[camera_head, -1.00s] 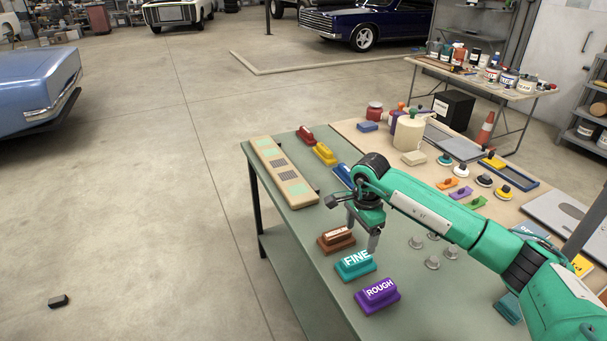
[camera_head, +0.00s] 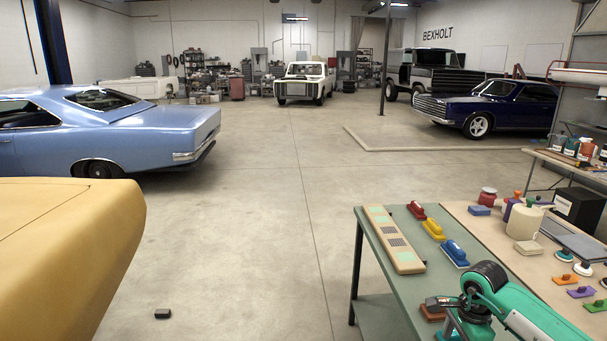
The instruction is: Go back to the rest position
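My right arm comes in from the lower right, and my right gripper (camera_head: 452,322) is at the bottom edge of the view. One finger stands out to the left of the gripper body; the other is cut off by the frame edge. The spread matches the earlier open pose, and nothing shows held. The gripper is above the green table (camera_head: 373,290), near a brown block (camera_head: 430,312) that is mostly hidden. My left arm and gripper are not in view.
A long beige board (camera_head: 393,240) lies along the table's left edge. Red (camera_head: 416,210), yellow (camera_head: 433,229) and blue (camera_head: 454,253) blocks sit beside it. A yellow car (camera_head: 65,260) and a blue car (camera_head: 120,135) stand left. Open floor (camera_head: 260,250) lies between.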

